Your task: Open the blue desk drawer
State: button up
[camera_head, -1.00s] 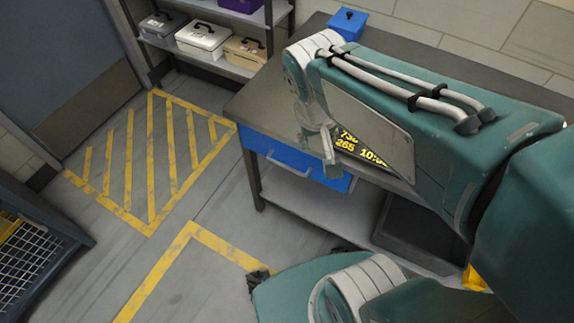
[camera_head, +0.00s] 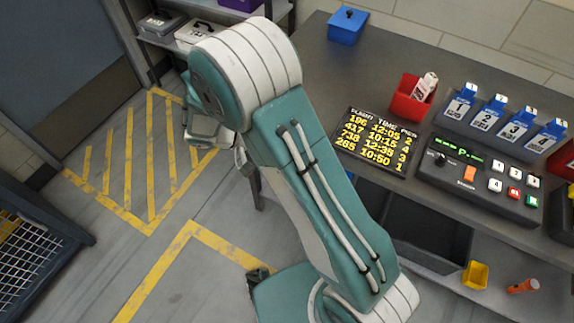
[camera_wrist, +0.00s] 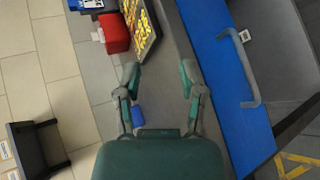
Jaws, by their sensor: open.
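The blue drawer front (camera_wrist: 222,75) fills a slanted band at the right of the wrist view, along the edge of the grey desk top (camera_wrist: 170,50). Its grey bar handle (camera_wrist: 246,68) stands out from it, beside a small white label. No drawer interior shows. My gripper (camera_wrist: 160,78) is open and empty, with the desk top behind its fingers; the handle is to its right, apart from it.
On the desk stand a blue box (camera_head: 347,26), a red bin (camera_head: 412,99), a yellow-lettered board (camera_head: 377,141) and a control panel (camera_head: 478,178). Shelves (camera_head: 262,25) with cases are at the back. The yellow-striped floor (camera_head: 150,150) left of the desk is clear.

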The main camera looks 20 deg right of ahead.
jog(key=a+f+n+t+h, duration=0.25)
jog(key=f+t, duration=0.25)
jog(key=f, duration=0.5)
jog(key=a+f+n+t+h, duration=0.2)
jog(key=a+f+t+h, duration=0.25)
jog(key=f, duration=0.55)
jog(key=shift+y, duration=0.5)
jog(key=x, duration=1.1)
jog(key=shift+w+d, duration=0.15)
jog(key=shift+w, duration=0.1)
grip_shut()
